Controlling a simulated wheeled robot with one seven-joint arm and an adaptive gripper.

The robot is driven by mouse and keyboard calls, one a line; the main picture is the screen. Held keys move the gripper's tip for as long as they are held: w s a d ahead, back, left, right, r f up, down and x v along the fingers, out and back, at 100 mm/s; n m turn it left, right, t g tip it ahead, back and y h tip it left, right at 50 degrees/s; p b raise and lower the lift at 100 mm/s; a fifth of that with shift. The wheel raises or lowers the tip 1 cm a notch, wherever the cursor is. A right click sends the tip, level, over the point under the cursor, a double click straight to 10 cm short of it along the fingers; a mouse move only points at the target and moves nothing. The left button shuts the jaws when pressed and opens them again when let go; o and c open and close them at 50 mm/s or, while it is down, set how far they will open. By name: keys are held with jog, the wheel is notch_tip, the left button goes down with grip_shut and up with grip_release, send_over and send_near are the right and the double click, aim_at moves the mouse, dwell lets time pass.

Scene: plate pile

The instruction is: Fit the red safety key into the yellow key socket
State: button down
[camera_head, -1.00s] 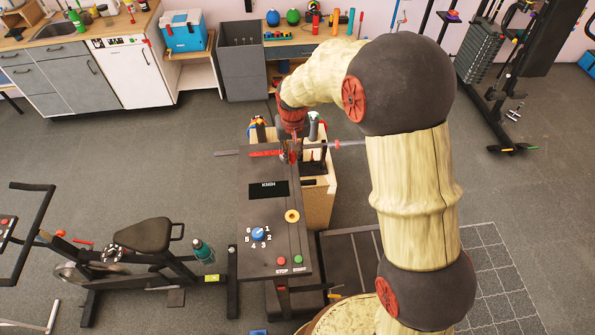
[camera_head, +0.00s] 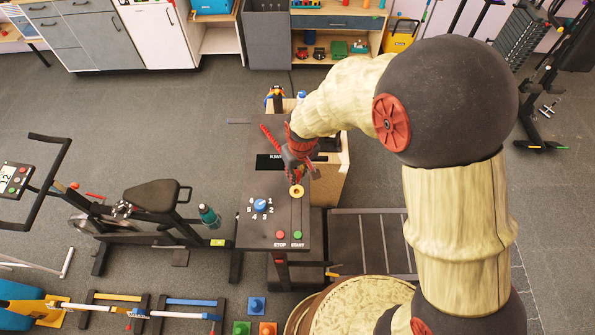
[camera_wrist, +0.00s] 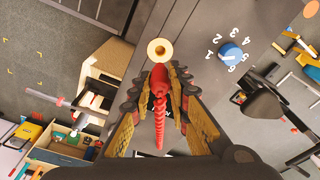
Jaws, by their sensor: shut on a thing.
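The red safety key (camera_wrist: 158,76) is between the fingers of my gripper (camera_wrist: 160,84) in the wrist view, with a red coiled cord (camera_wrist: 160,125) trailing from it. My gripper is shut on the key. In the head view, the socket (camera_head: 296,191) is on the dark console, close below my gripper (camera_head: 297,172). Whether the key touches the socket is unclear. In the head view my gripper mostly hides the key.
The dark console (camera_head: 255,220) carries a blue numbered dial (camera_head: 260,206), a red stop button (camera_head: 280,235) and a green start button (camera_head: 297,235). A wooden cabinet (camera_head: 333,170) stands beside it. An exercise bike (camera_head: 155,200) is at left.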

aim_at(299, 175)
jog(key=shift+a, duration=0.1)
jog(key=shift+f+b, duration=2.2)
jog(key=shift+f, duration=0.7)
jog(key=shift+f+b, duration=1.25)
jog(key=shift+f, duration=0.2)
jog(key=c, duration=1.6)
grip_release()
jog(key=r, duration=0.4)
jog(key=s+r, duration=0.1)
jog(key=r, duration=0.3)
jog(key=d+r, duration=0.1)
jog(key=r, duration=0.3)
jog(key=shift+s, duration=0.15)
